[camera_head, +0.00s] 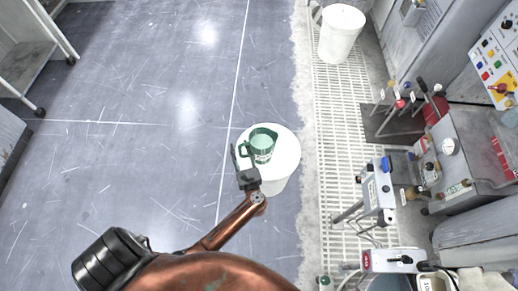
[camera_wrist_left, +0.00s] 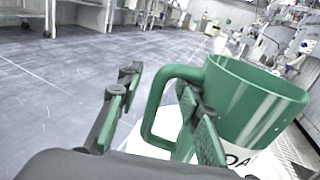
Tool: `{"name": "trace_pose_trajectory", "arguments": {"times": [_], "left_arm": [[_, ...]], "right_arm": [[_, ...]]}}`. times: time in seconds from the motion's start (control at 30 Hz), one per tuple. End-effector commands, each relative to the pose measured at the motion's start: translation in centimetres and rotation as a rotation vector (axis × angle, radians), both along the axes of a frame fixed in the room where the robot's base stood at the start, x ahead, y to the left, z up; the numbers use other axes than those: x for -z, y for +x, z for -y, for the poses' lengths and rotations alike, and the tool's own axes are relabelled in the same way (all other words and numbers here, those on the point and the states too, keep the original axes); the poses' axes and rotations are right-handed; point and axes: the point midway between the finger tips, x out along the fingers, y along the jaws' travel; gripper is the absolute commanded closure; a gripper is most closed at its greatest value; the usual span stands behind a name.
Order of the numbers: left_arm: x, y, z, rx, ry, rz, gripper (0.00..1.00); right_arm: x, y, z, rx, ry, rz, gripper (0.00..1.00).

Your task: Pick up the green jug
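The green jug (camera_head: 264,145) stands upright on a white round-topped stand (camera_head: 285,160) in the head view. It is large in the left wrist view (camera_wrist_left: 250,98), with a white label and its loop handle (camera_wrist_left: 160,100) toward me. My left gripper (camera_head: 240,163) is at the handle side of the jug. In the left wrist view its two green-padded fingers (camera_wrist_left: 158,105) are apart, with the handle between them. The right finger overlaps the handle's opening; I cannot tell whether it touches the jug. My right gripper is not in view.
A white bucket (camera_head: 341,35) stands at the top on a pale grating (camera_head: 338,130). Machines with levers and gauges (camera_head: 455,150) fill the right side. A wheeled rack (camera_head: 30,50) is at the upper left. The grey floor (camera_head: 150,130) left of the stand is clear.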

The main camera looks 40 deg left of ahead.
Motion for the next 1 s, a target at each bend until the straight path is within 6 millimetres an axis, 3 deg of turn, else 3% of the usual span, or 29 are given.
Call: {"name": "trace_pose_trajectory", "arguments": {"times": [0.17,0.63,1.0], "left_arm": [[0.00,-0.01,-0.01,0.000,0.001,-0.001,0.68],[0.00,-0.02,0.02,0.000,0.001,-0.001,1.00],[0.01,0.00,0.08,0.001,0.001,-0.001,1.00]], "right_arm": [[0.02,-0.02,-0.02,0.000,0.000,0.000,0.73],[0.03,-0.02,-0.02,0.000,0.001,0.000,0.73],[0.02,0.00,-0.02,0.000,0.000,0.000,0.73]]}}
